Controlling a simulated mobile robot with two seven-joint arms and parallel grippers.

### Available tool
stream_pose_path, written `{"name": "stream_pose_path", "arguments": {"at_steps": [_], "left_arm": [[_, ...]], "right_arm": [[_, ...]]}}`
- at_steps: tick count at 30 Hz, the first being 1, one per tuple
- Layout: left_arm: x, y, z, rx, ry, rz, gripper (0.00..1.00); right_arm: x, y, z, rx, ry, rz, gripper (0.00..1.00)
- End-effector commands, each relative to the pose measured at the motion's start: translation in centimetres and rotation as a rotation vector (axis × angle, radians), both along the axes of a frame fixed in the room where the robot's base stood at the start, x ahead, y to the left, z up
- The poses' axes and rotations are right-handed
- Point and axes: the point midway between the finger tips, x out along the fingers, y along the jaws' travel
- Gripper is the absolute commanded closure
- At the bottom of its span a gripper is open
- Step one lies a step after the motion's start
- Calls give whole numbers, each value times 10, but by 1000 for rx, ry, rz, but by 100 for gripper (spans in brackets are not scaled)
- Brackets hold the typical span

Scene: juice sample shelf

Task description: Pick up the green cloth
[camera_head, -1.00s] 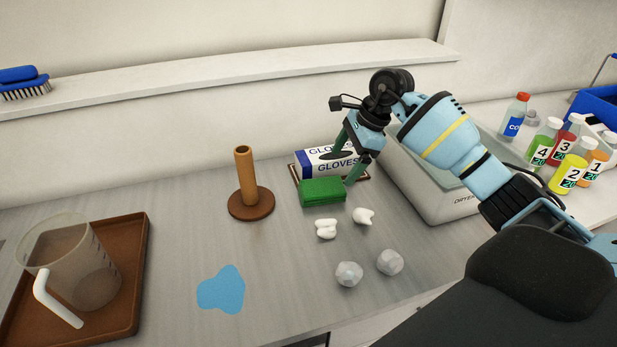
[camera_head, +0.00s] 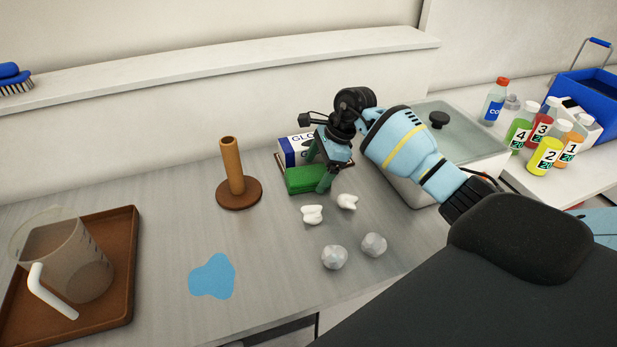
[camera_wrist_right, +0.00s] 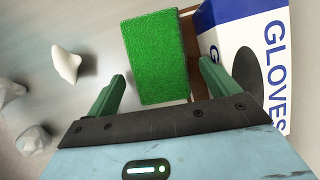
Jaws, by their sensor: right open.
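The green cloth (camera_head: 303,181) is a thick folded block on the grey counter, in front of the glove box. It also shows in the right wrist view (camera_wrist_right: 155,60), lying ahead of and between my fingers. My right gripper (camera_head: 318,172) is over the cloth in the head view, pointing down, with one finger in front of the cloth's right end. In the right wrist view, my right gripper's (camera_wrist_right: 158,88) two green fingers are spread wide, with nothing clamped between them. My left gripper is not in view.
The glove box (camera_head: 297,149) stands right behind the cloth, close to one finger. White crumpled pieces (camera_head: 312,214) and grey lumps (camera_head: 334,257) lie in front. A brown post (camera_head: 232,165) stands left. A lidded dryer box (camera_head: 425,180) is right, under my arm. A blue spill (camera_head: 213,277) lies front left.

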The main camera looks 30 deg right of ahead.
Motion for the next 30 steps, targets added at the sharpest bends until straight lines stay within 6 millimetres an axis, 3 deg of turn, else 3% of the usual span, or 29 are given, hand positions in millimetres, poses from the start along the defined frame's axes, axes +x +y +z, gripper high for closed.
{"name": "stream_pose_path", "arguments": {"at_steps": [10,21,30], "left_arm": [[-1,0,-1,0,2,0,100],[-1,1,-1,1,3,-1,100],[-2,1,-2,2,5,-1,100]], "right_arm": [[1,2,-8,-1,1,-1,13],[2,2,-7,-1,0,-1,61],[2,2,-5,-1,-1,-1,61]]}}
